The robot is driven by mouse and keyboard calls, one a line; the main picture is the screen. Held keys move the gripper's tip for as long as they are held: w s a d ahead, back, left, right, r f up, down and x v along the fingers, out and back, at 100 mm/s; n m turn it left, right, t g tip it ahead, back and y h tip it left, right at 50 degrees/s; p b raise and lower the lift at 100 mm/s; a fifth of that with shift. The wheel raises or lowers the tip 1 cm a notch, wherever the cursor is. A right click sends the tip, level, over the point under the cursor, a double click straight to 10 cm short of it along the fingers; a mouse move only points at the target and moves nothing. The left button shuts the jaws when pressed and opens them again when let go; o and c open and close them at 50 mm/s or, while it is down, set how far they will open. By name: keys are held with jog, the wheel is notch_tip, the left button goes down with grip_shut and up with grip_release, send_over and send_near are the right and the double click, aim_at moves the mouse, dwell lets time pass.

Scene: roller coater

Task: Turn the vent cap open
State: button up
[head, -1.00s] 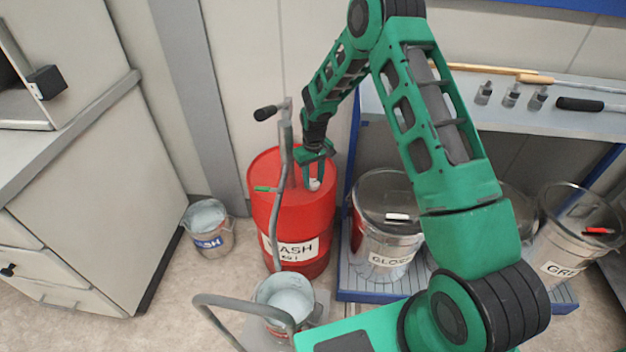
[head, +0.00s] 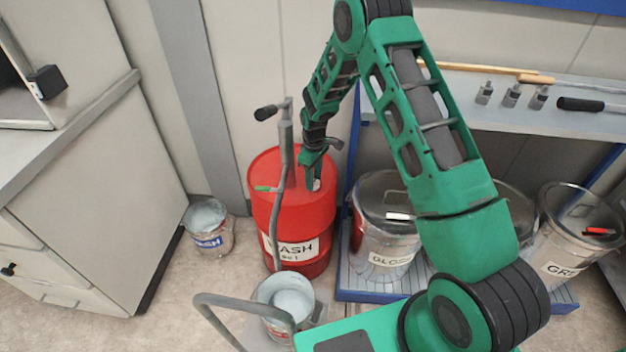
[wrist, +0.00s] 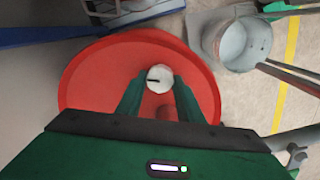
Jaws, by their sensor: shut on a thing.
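The vent cap (wrist: 159,77) is a small round white cap with a dark line, on top of the red wash drum (head: 297,225). In the wrist view, my gripper (wrist: 158,86) has one green finger on each side of the cap and is shut on it. A red bung-like knob (wrist: 167,112) lies between the fingers, nearer the palm in the wrist view.
A grey pump pipe with a crank (head: 284,150) rises from the drum left of my gripper. A pail (head: 286,298) stands in front, another (head: 208,228) at left. A blue-edged rack with lidded bins (head: 386,222) stands right. A grey cabinet (head: 85,190) is at far left.

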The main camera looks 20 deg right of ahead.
jog(key=n, duration=0.4)
jog(key=shift+w+d+n, duration=0.1)
jog(key=shift+n, duration=0.3)
dwell(0.4)
jog(key=o, duration=1.1)
jog(key=shift+c, duration=0.2)
jog(key=shift+r, duration=0.15)
notch_tip(320, 180, up, 10)
jog(key=shift+r, duration=0.25)
